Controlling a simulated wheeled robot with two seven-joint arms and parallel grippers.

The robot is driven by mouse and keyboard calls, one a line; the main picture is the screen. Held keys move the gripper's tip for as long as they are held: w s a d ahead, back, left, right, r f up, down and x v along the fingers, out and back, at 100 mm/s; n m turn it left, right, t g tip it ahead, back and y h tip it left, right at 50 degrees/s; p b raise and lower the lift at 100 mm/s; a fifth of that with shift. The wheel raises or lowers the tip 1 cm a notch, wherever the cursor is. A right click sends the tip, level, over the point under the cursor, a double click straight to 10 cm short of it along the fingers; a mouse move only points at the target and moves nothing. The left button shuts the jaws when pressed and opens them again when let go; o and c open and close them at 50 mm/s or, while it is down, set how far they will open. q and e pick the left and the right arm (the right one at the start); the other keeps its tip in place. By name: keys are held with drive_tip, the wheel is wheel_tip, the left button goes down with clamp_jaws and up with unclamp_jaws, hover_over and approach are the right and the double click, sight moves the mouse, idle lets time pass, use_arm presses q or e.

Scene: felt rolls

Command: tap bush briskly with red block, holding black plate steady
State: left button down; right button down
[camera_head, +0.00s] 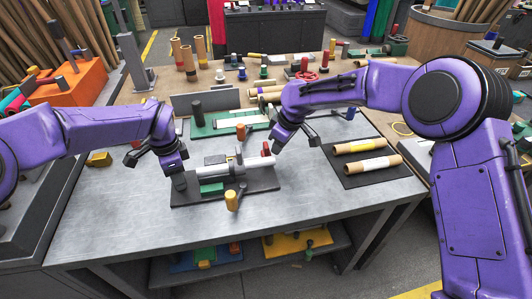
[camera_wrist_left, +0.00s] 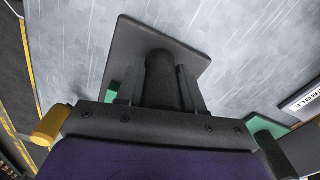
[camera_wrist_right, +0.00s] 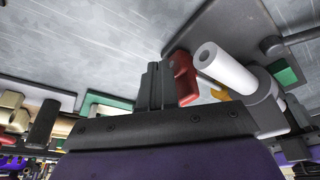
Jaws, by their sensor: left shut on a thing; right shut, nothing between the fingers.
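The black plate (camera_head: 262,186) lies on the grey table. A dark post (camera_wrist_left: 160,75) rises from it, and my left gripper (camera_head: 178,180) is shut on that post. A white tube, which looks like the bush (camera_head: 226,171), lies in a grey holder on the plate; its open end shows in the right wrist view (camera_wrist_right: 226,66). The red block (camera_wrist_right: 182,76) is by that end, and it also shows in the head view (camera_head: 266,149). My right gripper (camera_head: 276,149) is shut and empty, close beside the red block. I cannot tell whether they touch.
A green block (camera_head: 211,188) sits on the plate's front left. A yellow-topped peg (camera_head: 231,200) stands at its front edge. A dark mat (camera_head: 350,174) with two rolls lies right, and a green tray (camera_head: 220,124) lies behind. The table's front left is clear.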

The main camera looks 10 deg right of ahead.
hover_over(255, 164)
drive_tip(key=shift+a, duration=0.45)
drive_tip(key=shift+d, duration=0.4)
wheel_tip(255, 164, up, 7)
idle(0.3)
use_arm(q)
unclamp_jaws()
idle(0.5)
